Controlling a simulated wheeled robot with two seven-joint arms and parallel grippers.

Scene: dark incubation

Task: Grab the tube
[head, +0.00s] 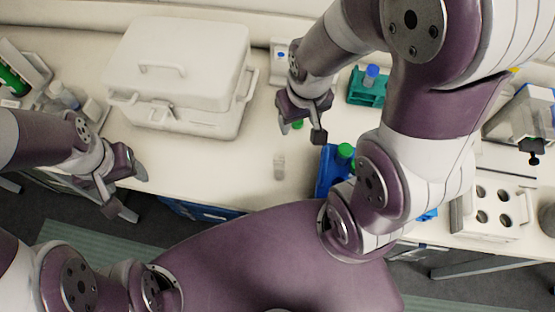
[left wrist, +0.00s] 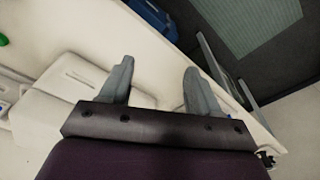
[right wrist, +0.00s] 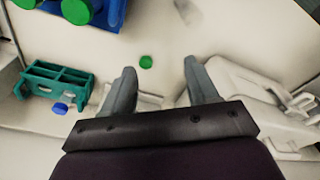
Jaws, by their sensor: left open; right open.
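A green-capped tube (head: 298,124) shows at my right gripper (head: 301,133), partly hidden by it. In the right wrist view its green cap (right wrist: 146,62) lies between the lines of the two open fingers, just beyond their tips; its body is hidden below the cap. My right gripper (right wrist: 160,68) is open with nothing between its fingers. A blue-capped tube (head: 371,72) is at the teal rack (head: 367,96). Green caps (head: 345,150) show in the blue rack (head: 326,174). My left gripper (head: 130,194) is open and empty near the table's front edge, away from the tubes.
A white lidded box (head: 185,75) stands left of my right gripper. A small clear container (head: 279,167) is on the table in front. A white block with round holes (head: 492,215) is at the right. Bare table lies between the box and the blue rack.

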